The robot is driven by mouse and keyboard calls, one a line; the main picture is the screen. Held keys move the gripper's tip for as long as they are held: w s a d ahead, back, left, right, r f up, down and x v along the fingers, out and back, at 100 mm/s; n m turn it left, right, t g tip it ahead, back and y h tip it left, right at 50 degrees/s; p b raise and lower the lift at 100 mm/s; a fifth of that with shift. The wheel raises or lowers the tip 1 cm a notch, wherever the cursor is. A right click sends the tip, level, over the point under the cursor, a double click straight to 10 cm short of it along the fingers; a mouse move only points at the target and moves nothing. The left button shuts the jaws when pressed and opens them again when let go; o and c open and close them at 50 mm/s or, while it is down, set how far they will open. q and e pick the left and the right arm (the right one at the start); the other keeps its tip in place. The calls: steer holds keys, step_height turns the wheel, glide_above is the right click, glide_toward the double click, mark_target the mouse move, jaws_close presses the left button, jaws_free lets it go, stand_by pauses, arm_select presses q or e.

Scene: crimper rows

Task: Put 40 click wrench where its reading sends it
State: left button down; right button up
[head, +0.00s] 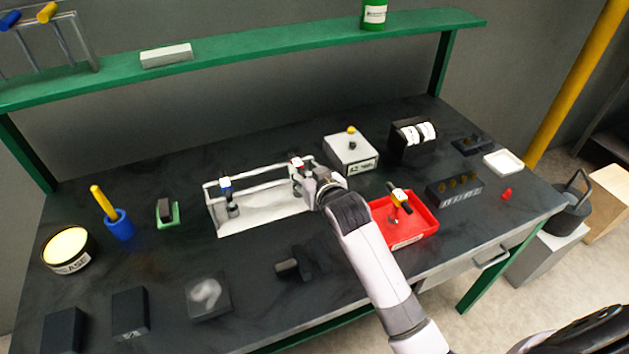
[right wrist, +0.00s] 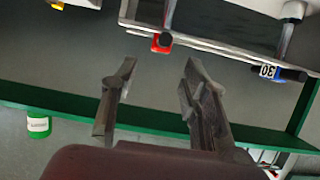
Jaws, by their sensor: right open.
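A white rack (head: 262,213) at mid-table holds a blue-handled wrench (head: 226,186) at its left end and a red-handled wrench (head: 296,162) at its right end. In the right wrist view the blue wrench (right wrist: 283,73) reads 30. The red wrench (right wrist: 161,42) shows no readable number there. A yellow-and-black tool (head: 400,196) lies in the red tray (head: 410,240), its label unreadable. I cannot tell by reading which is the 40. My right gripper (head: 305,181) is at the rack's right end, partly hidden by its wrist. In its view the fingers (right wrist: 158,80) are apart and empty.
A white box with a yellow knob (head: 352,156) and a black box with white rolls (head: 412,140) stand behind. A dark holder (head: 455,190) is right of the tray. A black block (head: 294,265) lies in front of the rack. A green shelf (head: 270,45) spans the back.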

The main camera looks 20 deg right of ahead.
steer(key=shift+v, duration=2.7)
